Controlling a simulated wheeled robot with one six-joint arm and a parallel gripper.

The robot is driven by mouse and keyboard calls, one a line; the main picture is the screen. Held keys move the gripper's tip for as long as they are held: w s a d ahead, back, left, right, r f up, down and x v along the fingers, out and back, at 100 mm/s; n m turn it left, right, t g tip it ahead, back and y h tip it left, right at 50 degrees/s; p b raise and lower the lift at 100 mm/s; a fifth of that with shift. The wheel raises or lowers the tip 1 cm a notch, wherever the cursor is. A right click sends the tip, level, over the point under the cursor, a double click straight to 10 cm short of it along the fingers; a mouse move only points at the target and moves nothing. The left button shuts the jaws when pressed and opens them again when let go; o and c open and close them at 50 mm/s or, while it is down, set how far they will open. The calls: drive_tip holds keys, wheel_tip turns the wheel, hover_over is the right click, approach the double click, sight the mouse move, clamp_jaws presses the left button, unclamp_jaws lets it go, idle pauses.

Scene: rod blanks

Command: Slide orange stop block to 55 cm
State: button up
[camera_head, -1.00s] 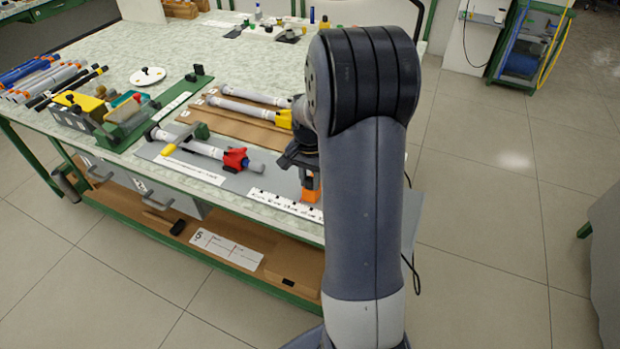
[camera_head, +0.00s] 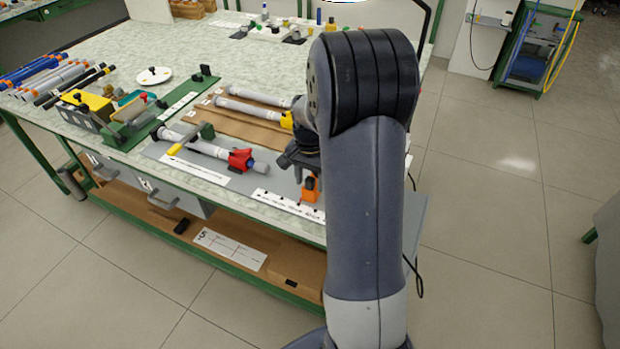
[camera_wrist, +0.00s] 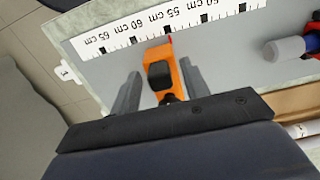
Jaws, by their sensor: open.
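The orange stop block (camera_wrist: 176,76) with a black knob lies on the grey board beside the white ruler strip (camera_wrist: 122,31) in the wrist view. A small red mark at its ruler end points near the 55 cm label; the exact reading is not clear. My gripper (camera_wrist: 160,84) is open, with one finger on each side of the block and gaps visible. In the head view the block (camera_head: 310,190) shows under my gripper (camera_head: 303,168), partly hidden by my arm. The ruler (camera_head: 283,204) runs along the table's front edge.
A red clamp (camera_head: 240,160) on a white rod stands left of the block; its red and blue end shows at the wrist view's right (camera_wrist: 308,42). Several rods (camera_head: 50,80) and a green fixture (camera_head: 130,125) lie further left.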

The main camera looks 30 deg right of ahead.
sight(314, 189)
wheel_tip(314, 189, up, 11)
drive_tip(key=shift+p, duration=0.3)
drive_tip(key=shift+f, duration=0.1)
drive_tip(key=f, duration=0.7)
drive_tip(key=f+b, duration=0.1)
drive_tip(key=f, duration=0.3)
drive_tip(key=shift+s+d+f, duration=0.1)
drive_tip(key=shift+s+d, duration=0.1)
drive_tip(key=shift+s, duration=0.05)
drive_tip(key=shift+s+d+r, duration=0.1)
drive_tip(key=shift+s+r, duration=0.05)
drive_tip(key=shift+r, duration=0.45)
drive_tip(key=shift+s+d+r, duration=0.1)
drive_tip(key=shift+s+r, duration=0.05)
drive_tip(key=shift+r, duration=1.05)
drive_tip(key=shift+f, duration=0.1)
